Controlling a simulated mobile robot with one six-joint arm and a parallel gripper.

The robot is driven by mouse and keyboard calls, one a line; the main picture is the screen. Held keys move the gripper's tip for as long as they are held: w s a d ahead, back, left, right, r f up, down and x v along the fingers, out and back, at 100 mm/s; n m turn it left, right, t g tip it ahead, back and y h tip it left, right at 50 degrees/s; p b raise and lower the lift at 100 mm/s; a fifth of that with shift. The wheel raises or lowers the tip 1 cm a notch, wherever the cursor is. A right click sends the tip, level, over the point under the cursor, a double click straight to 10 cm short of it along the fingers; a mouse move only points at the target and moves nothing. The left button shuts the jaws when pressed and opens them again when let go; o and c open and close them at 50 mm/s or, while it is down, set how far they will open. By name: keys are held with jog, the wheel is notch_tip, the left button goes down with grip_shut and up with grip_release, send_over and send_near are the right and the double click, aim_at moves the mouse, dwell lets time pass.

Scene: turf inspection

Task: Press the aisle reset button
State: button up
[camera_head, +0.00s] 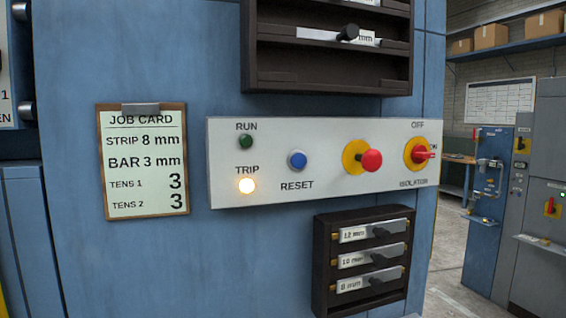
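A blue RESET button (297,160) in a pale metal ring sits on a white control panel (330,190) on the blue machine face. To its left on the panel are a dark green RUN lamp (245,141), which looks unlit, and a TRIP lamp (246,185), which glows warm yellow. My gripper does not show in this view.
A job card (144,162) on a clipboard hangs left of the panel. A dark rack (320,238) with labelled slots is below, and another dark rack (275,75) is above. Open floor (455,285) and a second blue cabinet (489,210) lie to the right.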

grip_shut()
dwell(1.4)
